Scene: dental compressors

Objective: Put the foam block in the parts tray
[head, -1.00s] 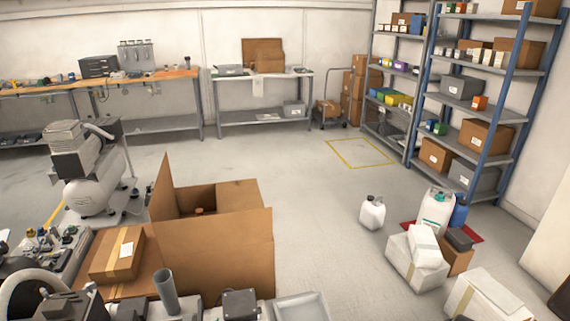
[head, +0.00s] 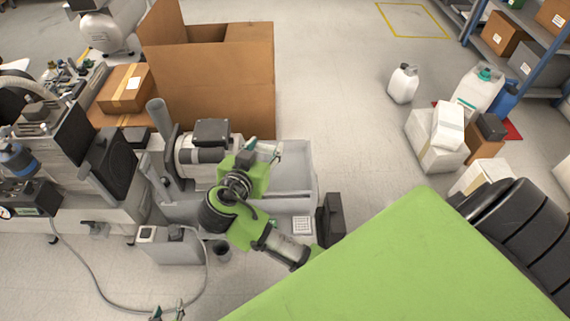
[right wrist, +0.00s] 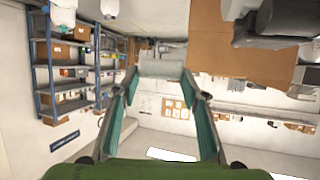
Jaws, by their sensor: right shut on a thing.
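My right gripper (head: 264,150) is at the end of the green arm in the middle of the head view. In the right wrist view its two teal-padded fingers (right wrist: 160,78) are shut on a pale grey block (right wrist: 162,64), which looks like the foam block. In the head view the block is hard to make out between the fingertips. A light grey open tray (head: 302,160), likely the parts tray, lies just right of and beneath this gripper. My left gripper (head: 168,312) shows only its fingertips at the bottom edge, apart, with nothing seen between them.
An open cardboard box (head: 235,85) stands behind the tray. A closed carton (head: 125,88) and compressor parts crowd the left. A grey hose (head: 105,295) curves near my left gripper. White jugs (head: 403,84) and boxes stand on the floor at right.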

